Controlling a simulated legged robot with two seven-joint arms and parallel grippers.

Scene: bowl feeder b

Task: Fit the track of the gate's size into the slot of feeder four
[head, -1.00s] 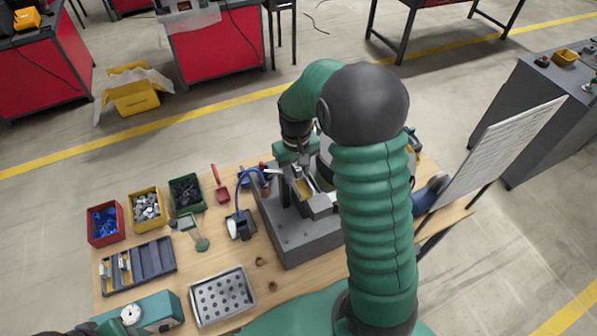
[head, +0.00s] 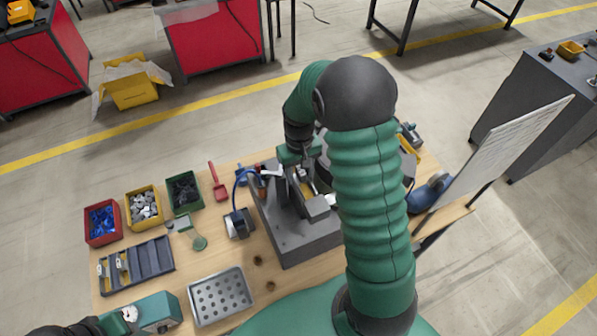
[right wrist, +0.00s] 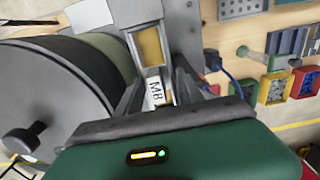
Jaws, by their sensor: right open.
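The feeder is a grey block (head: 290,237) with upright parts on the table; its round grey drum (right wrist: 45,95) fills the left of the right wrist view. A light piece marked M8 (right wrist: 156,91) lies in line with a yellowish strip (right wrist: 150,45) in the feeder's metal channel. My right gripper (head: 303,172) is open, over the feeder, with the M8 piece between its fingers. Whether it sits fully in the slot is hidden. A dark rack (head: 150,260) at the left holds light tracks at its left end. My left gripper (head: 115,321) is at the bottom left, partly cut off.
Red (head: 103,222), yellow (head: 144,207) and green (head: 184,192) bins hold small parts. A white board (head: 500,150) stands right.

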